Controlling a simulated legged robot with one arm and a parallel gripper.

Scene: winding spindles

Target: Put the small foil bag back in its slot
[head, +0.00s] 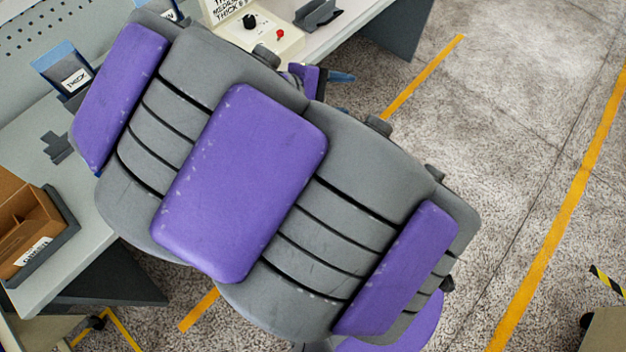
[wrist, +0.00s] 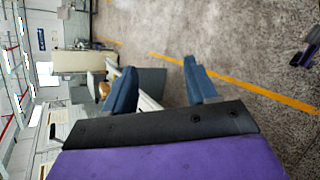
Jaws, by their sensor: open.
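A blue bag with a white label reading THICK (head: 68,72) stands upright near the back left of the bench in the head view. A second blue bag (head: 165,9) is cut off by the top edge. I cannot tell which, if either, is the small foil bag. My gripper shows in the wrist view as two blue fingers spread apart (wrist: 160,86), with nothing held between them. In the head view my purple and grey arm hides most of the gripper and the middle of the bench.
Open floor with yellow lines (head: 550,240) lies right.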

